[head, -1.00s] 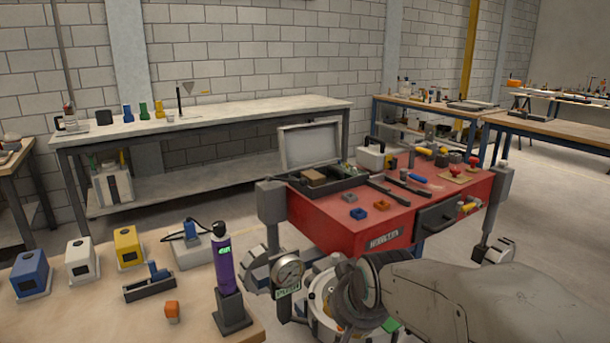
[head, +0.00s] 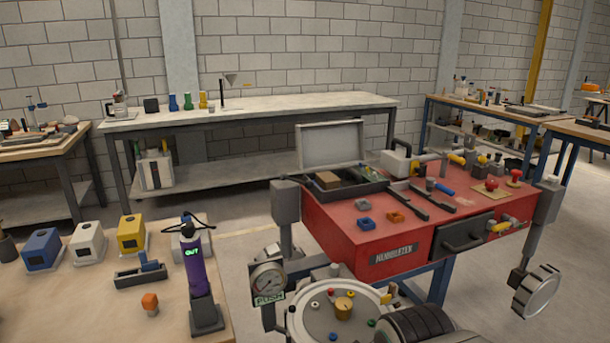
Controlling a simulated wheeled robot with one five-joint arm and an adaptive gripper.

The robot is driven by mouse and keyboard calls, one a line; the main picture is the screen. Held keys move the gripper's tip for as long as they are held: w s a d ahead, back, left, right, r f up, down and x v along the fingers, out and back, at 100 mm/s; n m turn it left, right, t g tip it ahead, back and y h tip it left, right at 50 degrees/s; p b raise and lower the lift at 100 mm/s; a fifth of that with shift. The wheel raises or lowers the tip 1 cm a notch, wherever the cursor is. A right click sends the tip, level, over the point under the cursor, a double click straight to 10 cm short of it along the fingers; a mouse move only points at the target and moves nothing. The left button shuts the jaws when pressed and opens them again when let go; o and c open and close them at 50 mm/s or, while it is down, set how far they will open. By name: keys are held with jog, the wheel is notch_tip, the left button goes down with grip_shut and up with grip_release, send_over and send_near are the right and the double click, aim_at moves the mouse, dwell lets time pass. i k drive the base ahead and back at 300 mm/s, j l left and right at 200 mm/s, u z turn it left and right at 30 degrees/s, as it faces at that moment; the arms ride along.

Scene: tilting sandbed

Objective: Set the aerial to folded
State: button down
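A purple upright device (head: 196,275) stands in a dark base (head: 206,318) on the near-left table. Its small green display appears to read "OUT". A dark, thin curved line shows around its top, but I cannot tell whether this is an aerial or a cable behind it. No other part is clearly an aerial. My gripper is not in view. A dark ribbed part, probably of my arm, shows at the bottom edge, right of centre.
A red workbench (head: 340,225) with tools and an open case stands right of centre. A round panel (head: 325,322) with coloured knobs and a gauge (head: 268,280) are close in front.

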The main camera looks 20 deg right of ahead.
aim_at(309, 184)
jog(key=i+l+u, duration=0.2)
jog(key=l+u, duration=0.25)
jog(key=l, duration=0.25)
jog(key=l+u, duration=0.45)
jog(key=l, duration=0.3)
jog(key=l+u, duration=0.45)
jog(key=l, duration=0.35)
